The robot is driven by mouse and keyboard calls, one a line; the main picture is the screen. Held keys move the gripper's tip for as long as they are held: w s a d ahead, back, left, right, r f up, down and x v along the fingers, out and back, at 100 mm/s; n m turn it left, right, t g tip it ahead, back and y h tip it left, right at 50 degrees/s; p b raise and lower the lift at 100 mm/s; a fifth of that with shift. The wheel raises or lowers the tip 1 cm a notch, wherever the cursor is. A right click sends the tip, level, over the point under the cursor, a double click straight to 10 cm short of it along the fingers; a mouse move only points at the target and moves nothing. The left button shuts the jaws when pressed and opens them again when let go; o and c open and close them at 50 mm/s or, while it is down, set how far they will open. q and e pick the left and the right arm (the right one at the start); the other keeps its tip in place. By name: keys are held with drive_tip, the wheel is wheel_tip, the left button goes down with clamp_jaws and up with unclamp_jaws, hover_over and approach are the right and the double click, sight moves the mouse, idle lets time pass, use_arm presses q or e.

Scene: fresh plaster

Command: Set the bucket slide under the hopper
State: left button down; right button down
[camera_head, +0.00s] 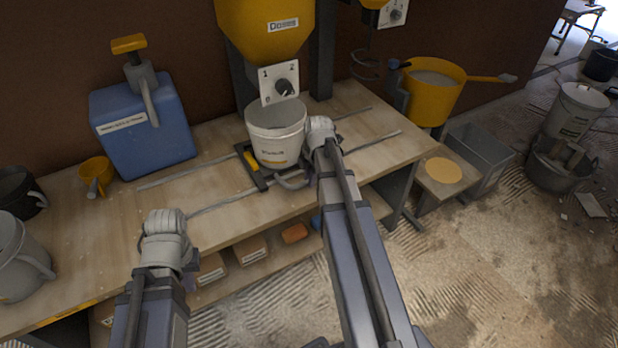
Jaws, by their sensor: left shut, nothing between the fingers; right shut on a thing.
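The bucket slide (254,172) is a dark frame with a yellow strip at its left, lying on the bench rails. A white bucket (275,145) stands upright on it, below the yellow hopper (265,32) and its white dial plate (279,83). A grey loop handle (292,182) shows at the slide's front. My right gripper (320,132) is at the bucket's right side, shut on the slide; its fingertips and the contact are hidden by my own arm. My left gripper (165,240) is shut and empty at the bench's front edge, left of the slide.
A blue container (140,125) and a yellow cup (96,176) stand on the left of the bench. Grey jugs (18,258) stand at the far left. A yellow tub (432,90) stands right of the bench. The bench front between the jugs and slide is mostly clear.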

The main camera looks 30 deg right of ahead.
drive_tip(key=c, duration=0.8)
unclamp_jaws()
drive_tip(key=shift+o, duration=0.2)
wheel_tip(320, 180, up, 8)
drive_tip(key=s+p, duration=0.1)
drive_tip(key=p, duration=0.6)
drive_tip(key=shift+s+f+p, duration=0.15)
drive_tip(key=shift+s+p, duration=0.1)
drive_tip(key=shift+p, duration=0.1)
drive_tip(key=s+a+r+m+p, duration=0.3)
drive_tip(key=s+a+m, duration=0.1)
drive_tip(key=a, duration=0.6)
drive_tip(key=s+a+r+m+g+p, duration=0.1)
drive_tip(key=s+a+r+m+p, duration=0.2)
drive_tip(key=a, duration=0.7)
drive_tip(key=s+a+r+m+g+h+p, duration=0.1)
drive_tip(key=s+a+r+m+p, duration=0.2)
drive_tip(key=s+a+m, duration=0.4)
drive_tip(key=a+p, duration=0.1)
drive_tip(key=a, duration=0.2)
drive_tip(key=shift+s+r, duration=0.2)
drive_tip(key=shift+r, duration=0.1)
